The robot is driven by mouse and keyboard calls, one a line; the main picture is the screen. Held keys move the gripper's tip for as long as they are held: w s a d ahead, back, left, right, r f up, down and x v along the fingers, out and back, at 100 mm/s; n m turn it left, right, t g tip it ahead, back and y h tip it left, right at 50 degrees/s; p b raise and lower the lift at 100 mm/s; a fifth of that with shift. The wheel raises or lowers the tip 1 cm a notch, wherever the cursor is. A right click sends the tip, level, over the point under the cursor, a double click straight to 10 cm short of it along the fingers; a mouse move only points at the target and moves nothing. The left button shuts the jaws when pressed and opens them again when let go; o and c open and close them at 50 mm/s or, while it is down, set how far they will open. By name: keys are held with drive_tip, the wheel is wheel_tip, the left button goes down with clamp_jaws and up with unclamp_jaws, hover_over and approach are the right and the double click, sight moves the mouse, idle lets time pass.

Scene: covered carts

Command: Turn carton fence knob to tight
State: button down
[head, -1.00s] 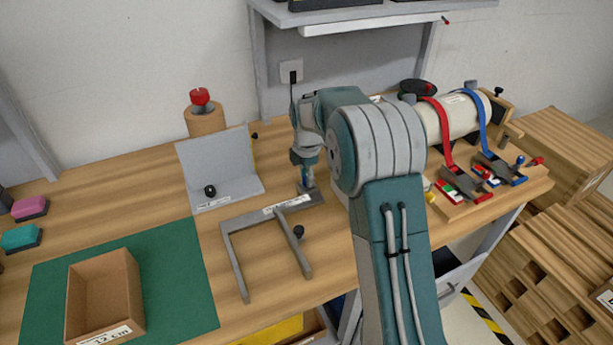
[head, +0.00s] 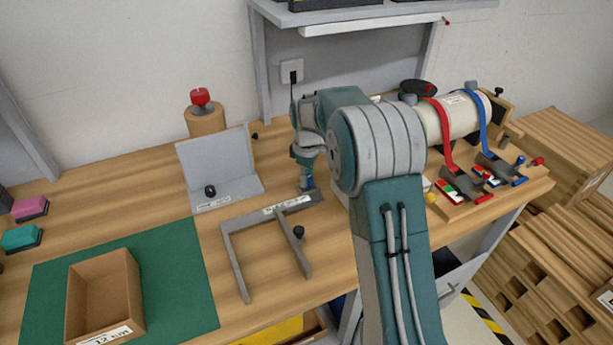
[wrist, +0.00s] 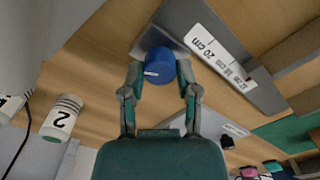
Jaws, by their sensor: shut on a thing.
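The grey carton fence (head: 236,262) is a U-shaped frame lying on the bench, with a scale label (wrist: 215,55) reading 20 cm at one end. A blue knob (wrist: 158,62) with a white pointer line sits at the end of its bar. My gripper (wrist: 161,80) has its two fingers closed on opposite sides of the blue knob. In the head view my gripper (head: 306,184) points down at the fence's far right corner, and the knob is mostly hidden there. Any tight or loose marking near the knob is not readable.
An open carton (head: 105,295) marked 12 cm stands on a green mat (head: 180,275). A grey angled plate (head: 220,165) with a black knob stands behind the fence. A strapped white cylinder (head: 455,115) is at right. A black knob (head: 298,232) is beside the fence's right arm.

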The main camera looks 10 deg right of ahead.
drive_tip(key=m, duration=0.4)
drive_tip(key=shift+f+m, duration=0.1)
drive_tip(key=shift+m, duration=0.2)
drive_tip(key=m, duration=0.5)
drive_tip(key=shift+d+m, duration=0.1)
drive_tip(key=shift+m, duration=0.2)
drive_tip(key=m, duration=0.9)
drive_tip(key=shift+m, duration=0.4)
drive_tip(key=shift+c, duration=1.7)
unclamp_jaws()
